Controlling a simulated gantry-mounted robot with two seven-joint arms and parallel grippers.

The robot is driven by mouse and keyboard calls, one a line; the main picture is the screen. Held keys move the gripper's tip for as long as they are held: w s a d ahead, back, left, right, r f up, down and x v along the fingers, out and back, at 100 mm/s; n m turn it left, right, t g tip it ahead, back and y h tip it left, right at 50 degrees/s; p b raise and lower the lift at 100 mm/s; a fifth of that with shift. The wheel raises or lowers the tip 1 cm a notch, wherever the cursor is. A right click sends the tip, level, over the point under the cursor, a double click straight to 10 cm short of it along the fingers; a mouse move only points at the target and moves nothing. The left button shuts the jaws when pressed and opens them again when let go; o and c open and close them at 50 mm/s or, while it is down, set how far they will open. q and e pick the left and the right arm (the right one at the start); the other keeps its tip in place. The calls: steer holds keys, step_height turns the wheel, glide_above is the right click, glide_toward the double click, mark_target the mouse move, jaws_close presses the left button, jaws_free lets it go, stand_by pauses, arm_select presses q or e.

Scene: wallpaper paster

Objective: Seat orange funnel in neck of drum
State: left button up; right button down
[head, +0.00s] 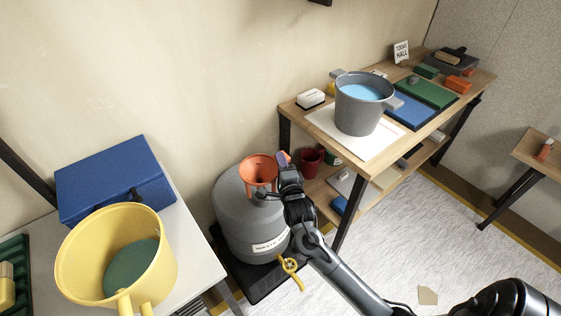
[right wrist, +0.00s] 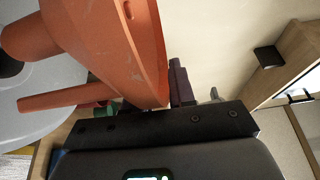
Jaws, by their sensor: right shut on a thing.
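The orange funnel (head: 258,168) is over the top of the grey drum (head: 232,203) in the head view, its wide mouth facing up. My right gripper (head: 283,160) is shut on the funnel at its right side. In the right wrist view the funnel (right wrist: 115,45) fills the upper left, and its spout points at the drum top (right wrist: 30,100). A dark round opening (right wrist: 8,68) shows at the spout's end, partly hidden by it. I cannot tell whether the spout is inside the opening. My left gripper is not in view.
A wooden bench (head: 318,117) with a grey pot (head: 357,115) of blue liquid stands right of the drum. On the left, a pale table (head: 193,240) holds a yellow bucket (head: 85,265) and a blue box (head: 115,180). A yellow tap (head: 290,266) sticks out from the drum's lower front.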

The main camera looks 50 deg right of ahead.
steer(key=shift+f+b, duration=0.35)
steer(key=shift+f, duration=0.5)
steer(key=shift+r, duration=0.1)
stand_by(0.4)
steer(key=shift+p, duration=0.4)
stand_by(1.0)
steer(key=shift+f, duration=0.45)
steer(key=shift+f+b, duration=0.65)
steer(key=shift+f, duration=0.25)
steer(key=shift+f+b, duration=0.5)
steer(key=shift+f, duration=0.35)
steer(key=c, duration=0.9)
jaws_free()
